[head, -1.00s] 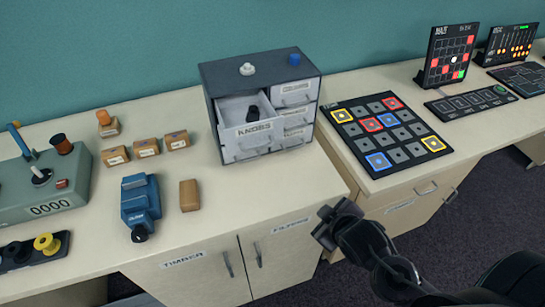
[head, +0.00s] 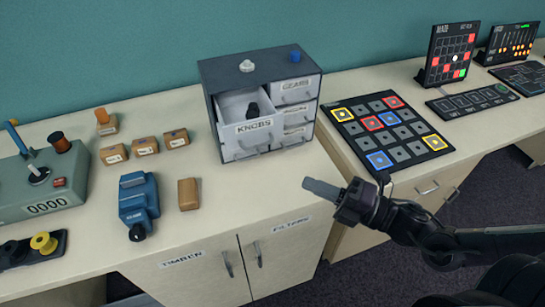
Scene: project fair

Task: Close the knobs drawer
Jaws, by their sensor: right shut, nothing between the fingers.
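The knobs drawer (head: 252,131) is the upper left drawer of a small dark grey cabinet (head: 214,73). It is pulled out toward me, with its label and handle on its white front. A dark knob (head: 253,110) shows inside it. My right gripper (head: 309,184) is shut and empty, in front of and to the right of the drawer, near the front edge of the counter and apart from the drawer. My left gripper is not in view.
A white knob (head: 247,66) and a blue knob (head: 295,56) sit on the cabinet top. Other drawers, including the gears drawer (head: 297,88), look shut. A button board (head: 389,131) lies right of the cabinet. A blue device (head: 138,200) and a brown block (head: 188,194) stand front left.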

